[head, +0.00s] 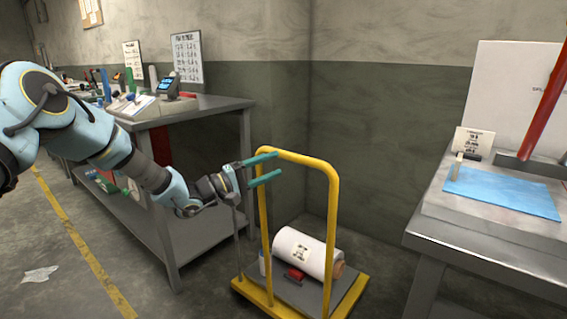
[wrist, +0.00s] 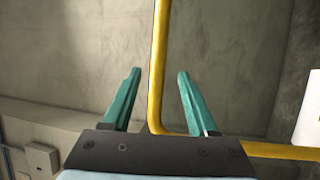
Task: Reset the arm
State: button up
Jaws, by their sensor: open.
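My gripper (head: 272,168) is at the end of my light-blue arm, which reaches in from the left in the head view. Its two teal fingers are apart with nothing between them that is held. The gripper is at the upper left part of the yellow handle (head: 333,200) of a cart. In the wrist view the open gripper (wrist: 158,100) shows with a yellow post of the handle (wrist: 159,60) appearing between the fingers. I cannot tell whether a finger touches the post.
The cart's grey deck (head: 325,299) carries a white roll (head: 300,252), a red item (head: 295,274) and a small bottle. A metal workbench (head: 205,108) stands behind my arm at left. Another metal table (head: 440,228) with a blue sheet (head: 503,192) stands at right. Floor shows at lower left.

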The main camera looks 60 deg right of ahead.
jog(key=shift+w+a, duration=0.15)
jog(key=shift+a, duration=0.15)
dwell(0.4)
